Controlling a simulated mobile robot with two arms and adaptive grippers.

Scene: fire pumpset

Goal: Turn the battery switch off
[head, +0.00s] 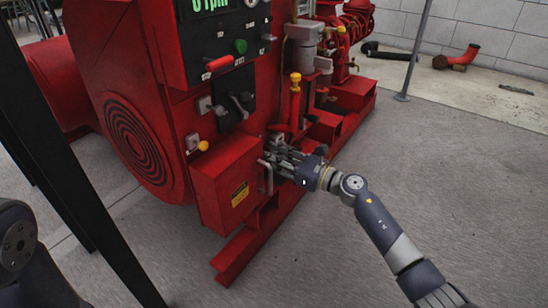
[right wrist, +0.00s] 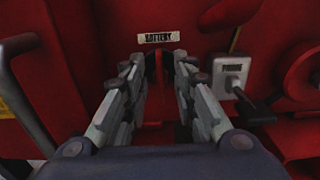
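A plate reading BATTERY (right wrist: 158,38) is on the red panel in the right wrist view. Just below it, a dark and red part, seemingly the battery switch (right wrist: 153,68), shows between my fingers; its handle position is hard to tell. My right gripper (right wrist: 156,66) reaches the panel with its fingers apart, one on each side of that part; I cannot tell whether they touch it. In the head view my right gripper (head: 274,152) is at the side of the red pumpset (head: 228,160) and hides the switch. My left gripper is out of the head view.
A second switch (right wrist: 232,76) with a pale plate and dark lever is right of my fingers. A red box with a yellow label (head: 240,194) and a metal handle (head: 267,177) stands close by.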

